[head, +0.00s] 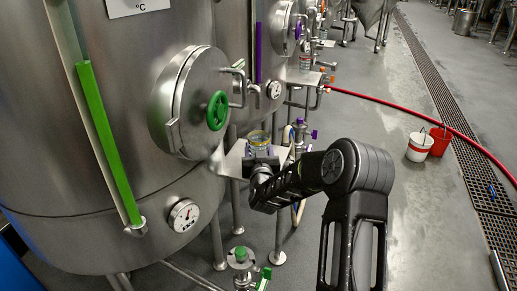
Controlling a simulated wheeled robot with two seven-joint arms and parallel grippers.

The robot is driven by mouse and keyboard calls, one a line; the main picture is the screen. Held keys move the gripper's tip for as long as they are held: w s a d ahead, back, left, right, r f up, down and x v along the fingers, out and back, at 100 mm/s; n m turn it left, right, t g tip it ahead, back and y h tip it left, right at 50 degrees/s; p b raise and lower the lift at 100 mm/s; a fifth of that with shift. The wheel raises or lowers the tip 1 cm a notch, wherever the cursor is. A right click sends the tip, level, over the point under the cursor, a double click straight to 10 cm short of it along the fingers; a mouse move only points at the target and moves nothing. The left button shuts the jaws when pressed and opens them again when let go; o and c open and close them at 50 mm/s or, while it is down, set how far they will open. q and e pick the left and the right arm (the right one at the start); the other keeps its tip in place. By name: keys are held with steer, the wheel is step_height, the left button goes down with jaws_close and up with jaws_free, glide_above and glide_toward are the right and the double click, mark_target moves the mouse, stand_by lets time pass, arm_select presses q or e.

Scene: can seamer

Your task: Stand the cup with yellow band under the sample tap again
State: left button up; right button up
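A small clear cup with a yellowish band (259,139) is upright at a small metal shelf (235,158) beside the near tank. My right arm reaches in from the lower right, and its gripper (261,158) is right at the near side of the cup, overlapping its lower part. The fingers are too small and dark to tell whether they are open or shut on it. Which fitting is the sample tap above this cup is not clear. My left gripper is not in view.
The near steel tank has a round door with a green knob (217,110) and a dial gauge (184,215). A green-handled valve (241,255) stands low in front. Another cup (305,62) stands farther back. Buckets (420,147) and a red hose (400,104) lie right; open floor lies between.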

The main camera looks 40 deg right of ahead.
steer(key=shift+f+b, duration=0.2)
steer(key=shift+b, duration=0.15)
steer(key=o, duration=1.5)
steer(key=shift+r, duration=0.1)
steer(key=shift+r, duration=0.1)
steer(key=shift+r+p, duration=0.2)
steer(key=shift+p, duration=0.3)
steer(key=b+v, duration=0.1)
steer(key=v, duration=1.1)
steer(key=shift+f+b, duration=0.2)
steer(key=shift+b, duration=0.2)
